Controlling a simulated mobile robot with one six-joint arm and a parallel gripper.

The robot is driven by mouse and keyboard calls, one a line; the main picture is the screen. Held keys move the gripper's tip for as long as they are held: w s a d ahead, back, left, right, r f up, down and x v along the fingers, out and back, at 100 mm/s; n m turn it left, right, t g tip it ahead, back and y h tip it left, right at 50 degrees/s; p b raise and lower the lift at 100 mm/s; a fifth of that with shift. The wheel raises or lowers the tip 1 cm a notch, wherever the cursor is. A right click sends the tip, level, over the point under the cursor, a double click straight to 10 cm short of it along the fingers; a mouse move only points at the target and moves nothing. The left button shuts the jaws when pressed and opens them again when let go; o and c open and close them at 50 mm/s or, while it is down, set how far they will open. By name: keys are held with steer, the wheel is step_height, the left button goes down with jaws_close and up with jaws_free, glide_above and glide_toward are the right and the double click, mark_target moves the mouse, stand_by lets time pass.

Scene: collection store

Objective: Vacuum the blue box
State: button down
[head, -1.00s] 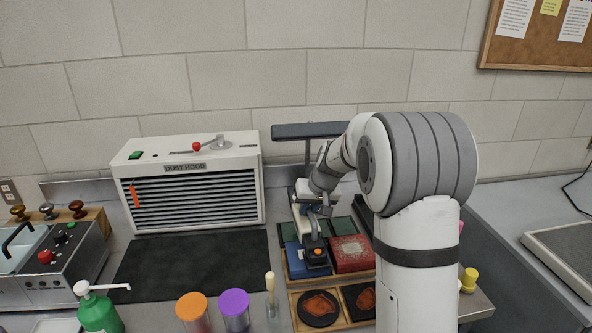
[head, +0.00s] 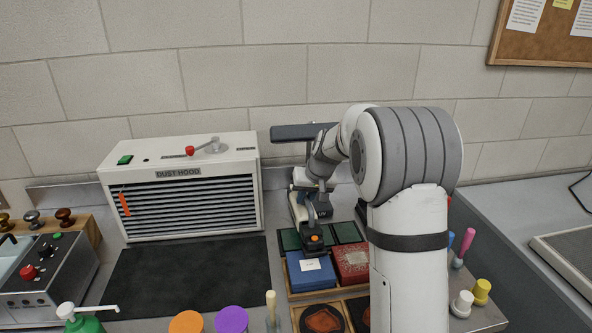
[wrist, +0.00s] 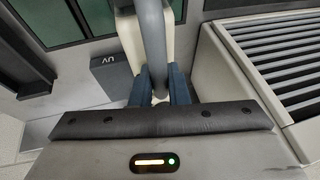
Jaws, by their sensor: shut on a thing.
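The blue box (head: 308,272) sits in the wooden tray, a white label on its lid. My gripper (wrist: 160,92) is shut, its blue fingers on either side of the grey tube and cream body of a hand-held tool, seemingly the vacuum (head: 314,238). The tool's dark head with an orange button hangs at the back edge of the blue box in the head view. I cannot tell whether it touches the lid. The gripper's fingers are mostly hidden there.
A red box (head: 350,262) stands right of the blue one, with green boxes (head: 345,232) behind. The dust hood (head: 180,185) and a dark mat (head: 190,280) are to the left. Orange (head: 187,322) and purple (head: 231,320) lids stand in front. Pegs (head: 462,303) are at right.

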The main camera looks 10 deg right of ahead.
steer(key=r, duration=0.2)
steer(key=r+p, duration=0.1)
steer(key=r, duration=0.1)
steer(key=shift+s, duration=0.35)
steer(key=shift+w+r+p, duration=0.25)
steer(key=shift+r+p, duration=0.15)
steer(key=shift+r, duration=0.2)
steer(key=shift+r+p, duration=0.9)
steer(key=shift+r, duration=0.65)
steer(key=shift+s, duration=0.1)
steer(key=shift+s, duration=0.1)
